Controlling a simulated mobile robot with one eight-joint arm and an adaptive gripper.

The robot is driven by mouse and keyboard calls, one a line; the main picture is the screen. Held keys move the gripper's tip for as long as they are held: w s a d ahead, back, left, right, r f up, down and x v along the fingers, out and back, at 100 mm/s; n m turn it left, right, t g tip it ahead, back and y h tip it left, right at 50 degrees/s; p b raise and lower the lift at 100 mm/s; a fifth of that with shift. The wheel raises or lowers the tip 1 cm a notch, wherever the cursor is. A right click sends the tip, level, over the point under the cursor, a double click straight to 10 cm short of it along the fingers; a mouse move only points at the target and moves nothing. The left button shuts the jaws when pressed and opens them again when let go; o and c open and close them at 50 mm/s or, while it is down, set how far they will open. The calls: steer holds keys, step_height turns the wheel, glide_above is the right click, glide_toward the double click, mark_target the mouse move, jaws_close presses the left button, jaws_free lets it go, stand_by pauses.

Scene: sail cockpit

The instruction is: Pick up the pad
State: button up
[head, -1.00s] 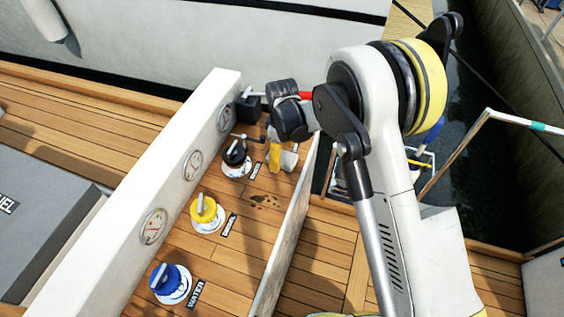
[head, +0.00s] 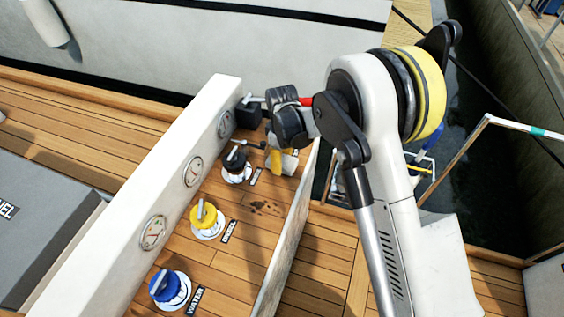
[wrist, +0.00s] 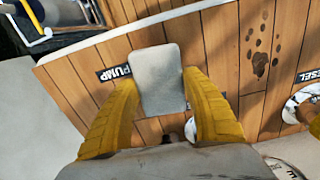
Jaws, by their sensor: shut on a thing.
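The pad (wrist: 157,80) is a pale grey, rounded rectangle. In the wrist view it sits between the yellow fingers of my gripper (wrist: 160,88), which are shut on its two sides. In the head view the pad (head: 289,163) shows as a small pale block beside the yellow fingertips of my gripper (head: 279,161), low over the wooden deck at the far end of the panel. The pad partly overlaps the PUMP label (wrist: 115,73) in the wrist view. I cannot tell whether the pad touches the deck.
Black (head: 236,165), yellow (head: 206,216) and blue (head: 169,286) valve knobs stand in a row on the deck. A white wall with gauges (head: 153,232) runs along their left, and a low pale board (head: 288,240) along their right. Dark stains (head: 265,207) mark the bare planks between.

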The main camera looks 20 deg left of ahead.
step_height(320, 180, up, 3)
steer(key=shift+r+p, duration=0.2)
steer(key=shift+p, duration=0.5)
steer(key=d+r+p, duration=0.3)
steer(key=d+r, duration=0.3)
steer(key=d, duration=0.5)
steer(key=shift+d+r, duration=0.25)
steer(key=shift+d, duration=0.1)
steer(key=shift+w, duration=0.1)
steer(key=o, duration=0.3)
steer(key=shift+c, duration=1.4)
steer(key=shift+f, duration=0.1)
